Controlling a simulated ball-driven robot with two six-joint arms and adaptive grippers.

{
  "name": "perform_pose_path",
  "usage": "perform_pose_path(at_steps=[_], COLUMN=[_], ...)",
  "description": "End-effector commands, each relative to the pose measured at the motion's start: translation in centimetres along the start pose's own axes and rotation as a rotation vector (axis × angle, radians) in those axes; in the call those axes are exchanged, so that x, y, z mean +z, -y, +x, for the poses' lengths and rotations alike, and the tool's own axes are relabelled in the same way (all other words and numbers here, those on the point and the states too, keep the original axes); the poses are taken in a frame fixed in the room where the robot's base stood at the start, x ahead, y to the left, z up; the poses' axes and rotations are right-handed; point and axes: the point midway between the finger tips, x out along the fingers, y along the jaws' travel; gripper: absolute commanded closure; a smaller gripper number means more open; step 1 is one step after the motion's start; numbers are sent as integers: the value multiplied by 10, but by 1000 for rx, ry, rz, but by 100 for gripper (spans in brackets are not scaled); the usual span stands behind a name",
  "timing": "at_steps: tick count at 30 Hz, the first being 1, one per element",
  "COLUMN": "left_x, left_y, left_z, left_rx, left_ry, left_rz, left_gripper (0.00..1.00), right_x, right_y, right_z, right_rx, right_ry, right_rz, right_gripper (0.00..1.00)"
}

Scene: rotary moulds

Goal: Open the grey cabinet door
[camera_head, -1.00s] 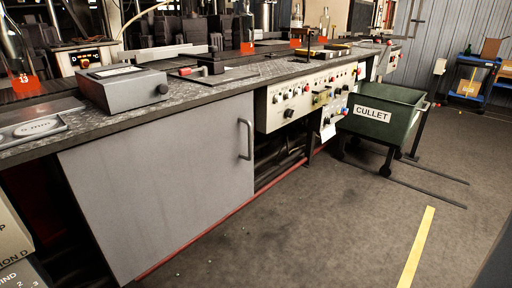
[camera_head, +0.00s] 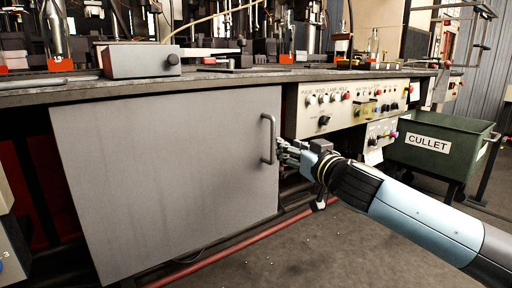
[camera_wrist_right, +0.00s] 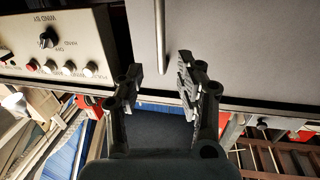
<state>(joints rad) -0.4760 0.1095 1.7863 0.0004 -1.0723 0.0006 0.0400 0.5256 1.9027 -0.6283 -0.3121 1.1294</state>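The grey cabinet door (camera_head: 165,185) is a flat panel under the worktop in the head view, and it looks shut. Its vertical metal bar handle (camera_head: 269,140) is near the right edge. My right gripper (camera_head: 282,152) is just to the right of the handle, with its arm coming from the lower right. In the right wrist view the right gripper (camera_wrist_right: 159,72) is open. The handle (camera_wrist_right: 160,35) shows ahead, in line with the gap between the fingers, and nothing is gripped. The door (camera_wrist_right: 235,45) fills the upper right there. My left gripper is not in view.
A control panel (camera_head: 327,106) with knobs is right of the door. A green CULLET cart (camera_head: 440,150) stands farther right. The worktop (camera_head: 210,80) runs above with a grey box (camera_head: 138,61) on it. A red rail (camera_head: 245,245) runs low. The floor in front is open.

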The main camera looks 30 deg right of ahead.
Motion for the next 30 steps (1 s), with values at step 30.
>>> perform_pose_path(at_steps=[30], left_x=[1], left_y=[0], left_z=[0], left_rx=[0], left_ry=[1], left_rz=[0], left_gripper=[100], right_x=[1], right_y=[1], right_z=[91], right_rx=[-1], right_ry=[1], right_rz=[1], right_gripper=[83])
